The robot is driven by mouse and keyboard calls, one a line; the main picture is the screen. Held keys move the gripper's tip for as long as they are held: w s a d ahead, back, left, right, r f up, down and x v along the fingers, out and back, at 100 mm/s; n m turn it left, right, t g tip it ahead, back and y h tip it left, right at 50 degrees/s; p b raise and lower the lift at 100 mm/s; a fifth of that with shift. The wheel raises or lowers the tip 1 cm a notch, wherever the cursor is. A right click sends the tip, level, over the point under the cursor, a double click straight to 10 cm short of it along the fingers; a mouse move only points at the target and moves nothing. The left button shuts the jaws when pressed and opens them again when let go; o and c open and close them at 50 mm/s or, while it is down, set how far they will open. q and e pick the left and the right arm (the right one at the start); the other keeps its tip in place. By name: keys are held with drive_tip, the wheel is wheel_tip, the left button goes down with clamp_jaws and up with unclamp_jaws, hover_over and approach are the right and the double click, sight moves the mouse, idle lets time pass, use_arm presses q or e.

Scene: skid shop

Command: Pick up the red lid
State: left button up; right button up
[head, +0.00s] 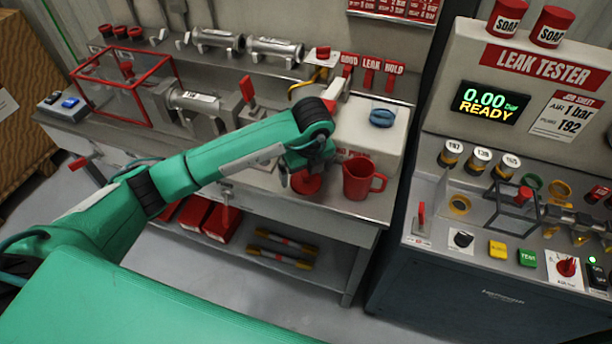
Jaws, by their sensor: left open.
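A round red piece, which looks like the red lid (306,184), lies on the grey bench top near its front edge, just left of a red mug (359,180). My left gripper (297,172) is directly over the lid, pointing down, and partly hides it. Its jaws are open. I cannot tell whether the fingers touch the lid. My right gripper is not in view.
A white box (368,130) with a blue object (382,117) on top stands behind the mug. A metal cylinder in a fixture (195,105) and a red-framed case (125,88) occupy the bench's left. The leak tester (480,300) stands right, with two soap tins (552,27) on top.

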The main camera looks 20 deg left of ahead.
use_arm(q)
drive_tip(key=shift+a+f, duration=0.1)
drive_tip(key=shift+f, duration=0.45)
drive_tip(key=c, duration=1)
drive_tip(key=shift+c, duration=0.2)
drive_tip(key=shift+r, duration=0.15)
